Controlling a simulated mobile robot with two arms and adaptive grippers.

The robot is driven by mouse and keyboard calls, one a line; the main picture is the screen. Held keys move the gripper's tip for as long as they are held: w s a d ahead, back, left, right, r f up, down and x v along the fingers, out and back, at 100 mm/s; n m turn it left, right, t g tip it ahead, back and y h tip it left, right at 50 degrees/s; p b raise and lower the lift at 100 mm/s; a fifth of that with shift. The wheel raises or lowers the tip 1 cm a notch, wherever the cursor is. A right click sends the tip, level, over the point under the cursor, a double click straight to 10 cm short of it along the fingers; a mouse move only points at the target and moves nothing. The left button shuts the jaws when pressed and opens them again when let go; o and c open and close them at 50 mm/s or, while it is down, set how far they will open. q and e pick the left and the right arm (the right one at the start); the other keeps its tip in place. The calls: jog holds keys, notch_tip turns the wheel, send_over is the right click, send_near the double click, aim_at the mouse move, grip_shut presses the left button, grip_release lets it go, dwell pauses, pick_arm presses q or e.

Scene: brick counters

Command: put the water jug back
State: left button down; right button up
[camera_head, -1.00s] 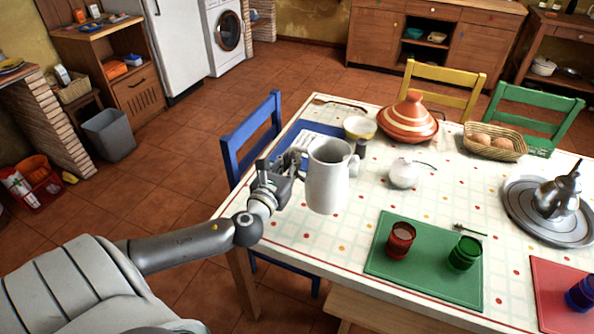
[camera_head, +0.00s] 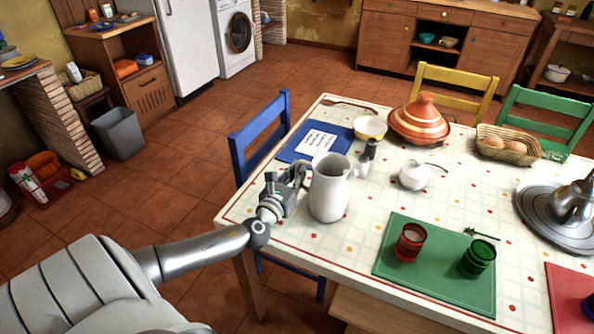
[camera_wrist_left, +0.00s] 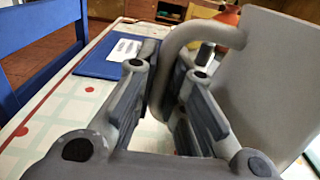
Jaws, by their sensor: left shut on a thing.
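The white water jug (camera_head: 329,190) is upright at the near left part of the dining table (camera_head: 352,262). Its base looks to be on or just above the tabletop; I cannot tell which. My left gripper (camera_head: 294,178) is at the jug's left side and shut on its handle. In the left wrist view the handle (camera_wrist_left: 176,62) runs between the two fingers, and the jug's body (camera_wrist_left: 270,80) fills the right side. My right gripper is not in view.
Behind the jug are a blue placemat (camera_head: 300,146) with a white card, a yellow bowl (camera_head: 370,128), a shaker (camera_head: 371,148) and a white sugar pot (camera_head: 415,176). A green placemat (camera_head: 420,283) with a red glass and a green glass lies to the right. A blue chair (camera_head: 258,135) stands at the left.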

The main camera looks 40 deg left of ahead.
pick_arm(q)
jog(key=shift+r, duration=0.2)
jog(key=shift+f, duration=0.15)
jog(key=c, duration=1.5)
grip_release()
jog(key=shift+s+f, duration=0.1)
jog(key=shift+r, duration=0.2)
jog(key=v, duration=1.2)
jog(key=shift+b, duration=0.4)
jog(key=shift+d, duration=0.1)
